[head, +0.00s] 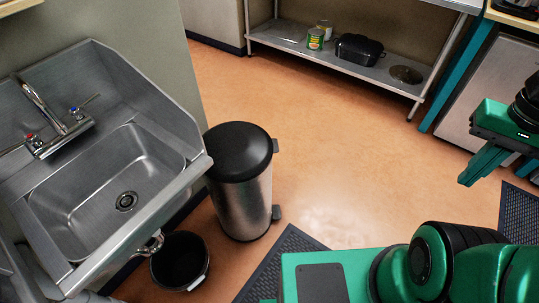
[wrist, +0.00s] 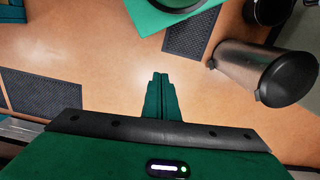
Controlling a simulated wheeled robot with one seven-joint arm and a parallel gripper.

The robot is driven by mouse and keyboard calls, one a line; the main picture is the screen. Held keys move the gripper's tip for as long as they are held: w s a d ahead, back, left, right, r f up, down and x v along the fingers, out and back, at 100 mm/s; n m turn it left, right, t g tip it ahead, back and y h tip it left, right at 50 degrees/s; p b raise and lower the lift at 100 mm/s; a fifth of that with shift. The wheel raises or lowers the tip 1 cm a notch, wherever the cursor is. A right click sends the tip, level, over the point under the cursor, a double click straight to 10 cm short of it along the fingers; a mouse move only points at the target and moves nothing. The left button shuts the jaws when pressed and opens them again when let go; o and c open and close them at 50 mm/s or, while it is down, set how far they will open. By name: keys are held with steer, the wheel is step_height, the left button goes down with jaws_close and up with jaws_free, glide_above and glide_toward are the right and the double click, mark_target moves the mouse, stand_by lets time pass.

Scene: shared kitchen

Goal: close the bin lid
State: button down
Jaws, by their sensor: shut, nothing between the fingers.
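The bin (head: 240,207) is a steel cylinder standing on the floor beside the sink. Its black domed lid (head: 238,150) lies down on the rim, with no gap visible. The bin also shows at the right of the wrist view (wrist: 245,68), with its lid (wrist: 289,78) toward the right edge. My gripper (head: 466,181) is at the right edge of the head view, well apart from the bin. In the wrist view my gripper (wrist: 161,78) has its green fingers together, with nothing between them and bare floor beyond.
A metal sink (head: 100,190) is left of the bin. A black open bucket (head: 180,262) stands in front of it. Dark mats (head: 284,258) lie on the floor. A low shelf (head: 290,42) with a can and a black container is at the back. The middle floor is clear.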

mark_target(269, 155)
steer(key=w+a+f+m+g+y, duration=0.1)
steer(key=w+a+f+m, duration=0.1)
steer(key=w+f, duration=1.3)
steer(key=w+a+f+m+y, duration=0.1)
steer(key=w+a+f+y, duration=0.1)
steer(key=w+a+f, duration=0.3)
steer(key=w+a+f+m+y, duration=0.15)
steer(key=a+f, duration=0.25)
steer(key=f, duration=0.4)
steer(key=w+a+f+m+t+y, duration=0.2)
steer(key=w+a+f+m+y, duration=0.1)
steer(key=a, duration=0.6)
steer(key=w+a+f+m+t+y, duration=0.2)
steer(key=w+a, duration=0.4)
steer(key=a, duration=0.3)
steer(key=w+a+f+m+t+y, duration=0.2)
steer(key=w+a+f+m+y, duration=0.1)
steer(key=a, duration=0.6)
steer(key=shift+w+a+f+m+y, duration=0.1)
steer(key=shift+w+f+m, duration=0.1)
steer(key=shift+w+m, duration=0.3)
steer(key=shift+w+d+f+m+y, duration=0.15)
steer(key=shift+f+m, duration=0.1)
steer(key=shift+m, duration=0.4)
steer(key=shift+w+a+f+m+y, duration=0.1)
steer(key=shift+w+a+f+m, duration=0.1)
steer(key=shift+w+m, duration=0.3)
steer(key=shift+s+r, duration=0.15)
steer(key=shift+r, duration=0.3)
